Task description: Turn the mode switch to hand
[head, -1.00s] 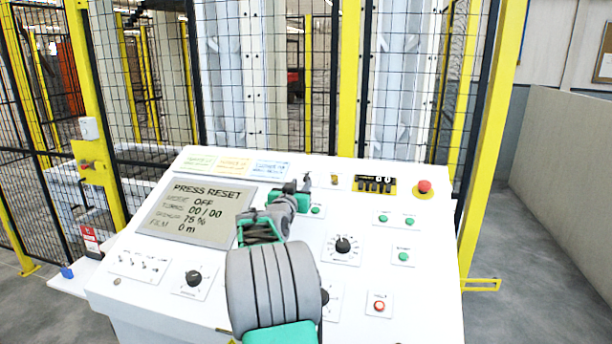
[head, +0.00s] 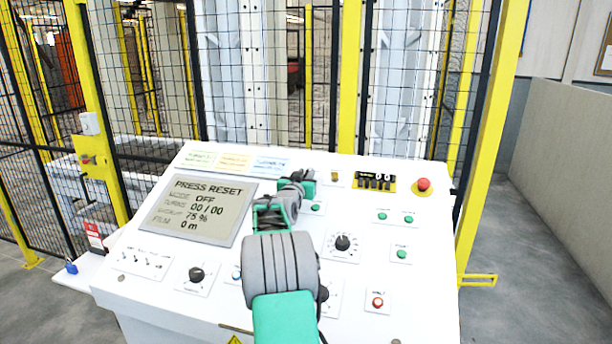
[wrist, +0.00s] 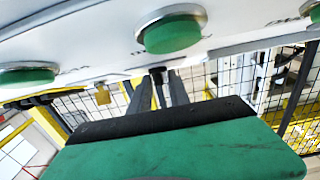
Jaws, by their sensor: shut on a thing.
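My gripper (wrist: 160,92) is at the top edge of the sloped white console. In the wrist view its two grey fingers are closed around a small black knob (wrist: 157,71), which appears to be the mode switch. No label on it can be read, and its pointing direction is hidden. In the head view my gripper (head: 307,182) covers that spot, so the switch does not show there. The console screen (head: 199,211) reads "PRESS RESET", mode OFF, turns 00/00, 75 % and film 0 m.
Green buttons (wrist: 172,35) lie near my fingers. A yellow-posted mesh fence (head: 350,80) stands behind. Grey floor is clear at the right.

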